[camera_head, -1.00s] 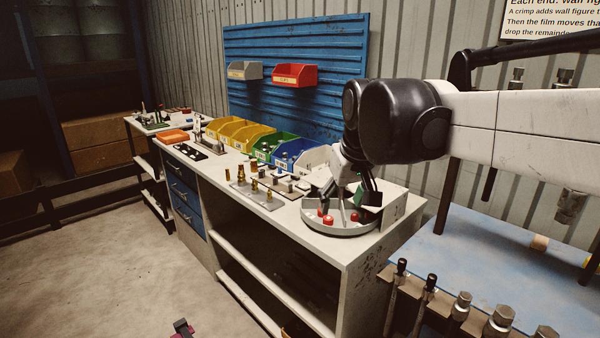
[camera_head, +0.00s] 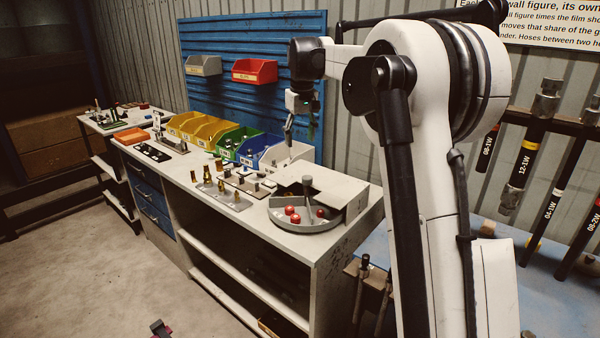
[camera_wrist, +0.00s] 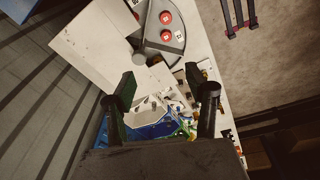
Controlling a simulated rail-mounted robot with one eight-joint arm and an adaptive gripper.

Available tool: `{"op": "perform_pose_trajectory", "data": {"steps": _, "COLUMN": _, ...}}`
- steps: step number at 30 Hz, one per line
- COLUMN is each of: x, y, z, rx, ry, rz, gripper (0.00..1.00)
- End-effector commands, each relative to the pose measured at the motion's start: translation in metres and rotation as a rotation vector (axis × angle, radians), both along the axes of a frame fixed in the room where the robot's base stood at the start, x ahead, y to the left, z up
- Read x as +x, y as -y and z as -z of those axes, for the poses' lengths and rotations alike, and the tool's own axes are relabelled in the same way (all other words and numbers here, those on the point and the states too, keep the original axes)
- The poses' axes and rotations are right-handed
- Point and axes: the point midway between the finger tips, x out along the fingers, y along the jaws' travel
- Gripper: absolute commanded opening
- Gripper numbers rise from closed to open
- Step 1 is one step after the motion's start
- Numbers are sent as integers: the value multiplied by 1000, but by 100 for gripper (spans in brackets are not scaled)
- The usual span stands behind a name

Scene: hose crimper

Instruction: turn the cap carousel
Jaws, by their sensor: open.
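The cap carousel (camera_head: 306,218) is a round grey tray with a central upright post, on the near end of the workbench. Red caps (camera_head: 292,212) sit in its front part, and a pale box-like cover (camera_head: 340,185) hides its back right part. In the wrist view the carousel (camera_wrist: 176,48) shows at the top, with red caps (camera_wrist: 166,17) in one sector beside the pale cover (camera_wrist: 85,45). My gripper (camera_head: 288,128) is raised above the bench, behind and above the carousel and apart from it. Its two fingers (camera_wrist: 165,90) are spread, with nothing between them.
Yellow, green, blue and white bins (camera_head: 250,147) line the back of the bench. Brass fittings (camera_head: 208,177) stand left of the carousel. A blue panel (camera_head: 225,95) with a grey bin (camera_head: 203,65) and a red bin (camera_head: 255,71) rises behind. Labelled hoses (camera_head: 525,160) hang at right.

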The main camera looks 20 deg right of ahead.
Motion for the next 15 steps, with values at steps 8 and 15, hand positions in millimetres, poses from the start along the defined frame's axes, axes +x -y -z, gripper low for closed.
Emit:
{"op": "perform_pose_trajectory", "data": {"steps": 8, "x": 52, "y": 43, "z": 21, "rx": 11, "ry": -78, "rz": -15, "gripper": 51}}
{"op": "perform_pose_trajectory", "data": {"steps": 15, "x": 78, "y": 73, "z": 48, "rx": 24, "ry": -134, "rz": -31, "gripper": 51}}
